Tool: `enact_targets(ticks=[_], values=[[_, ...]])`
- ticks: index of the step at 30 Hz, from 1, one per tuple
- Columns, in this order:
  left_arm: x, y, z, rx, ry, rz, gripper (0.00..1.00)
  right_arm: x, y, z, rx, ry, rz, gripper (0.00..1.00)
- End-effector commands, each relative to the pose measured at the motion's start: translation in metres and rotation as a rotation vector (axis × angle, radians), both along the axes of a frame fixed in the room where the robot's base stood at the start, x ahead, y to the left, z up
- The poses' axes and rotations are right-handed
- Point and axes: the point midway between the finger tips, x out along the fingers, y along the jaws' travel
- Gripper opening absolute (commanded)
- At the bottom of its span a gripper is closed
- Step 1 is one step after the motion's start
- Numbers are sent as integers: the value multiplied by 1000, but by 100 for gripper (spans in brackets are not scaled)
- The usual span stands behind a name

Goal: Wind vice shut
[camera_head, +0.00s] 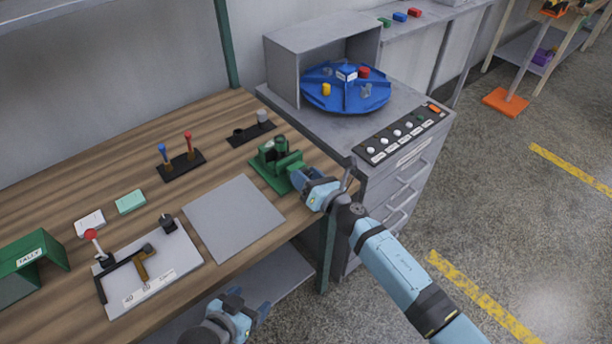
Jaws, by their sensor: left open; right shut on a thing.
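The green vice (268,165) stands on the wooden bench near its right end. My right gripper (302,179) is at the vice's front right side, shut on what appears to be its handle; the fingers and wrist hide most of that part. I cannot tell how wide the vice jaws stand. My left gripper (262,311) is open and empty, low in front of the bench's front edge, well apart from the vice.
A grey plate (233,218) and a white board with a lever (160,275) lie on the bench. A holder with blue and red handles (181,166) stands behind. A grey cabinet with a blue turntable (330,97) is to the right.

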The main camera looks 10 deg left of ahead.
Motion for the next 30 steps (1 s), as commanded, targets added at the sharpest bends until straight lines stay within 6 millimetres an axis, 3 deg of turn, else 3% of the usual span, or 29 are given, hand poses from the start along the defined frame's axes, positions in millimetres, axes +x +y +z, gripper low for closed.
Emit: enact_targets(ticks=[12,13,15,16,25,30], values=[[0,-1,1,-3,0,2,73,0,0,0,4,6,0,24],[0,-1,1,-4,-1,2,73,0,0,0,4,6,0,55],[0,-1,1,-4,-1,2,73,0,0,0,4,5,0,71],[0,-1,1,-4,-1,2,73,0,0,0,4,5,0,73],[0,-1,2,-4,-2,2,73,-1,-2,0,3,6,0,73],[0,-1,5,-4,-4,2,73,-14,-19,0,2,4,0,73]])
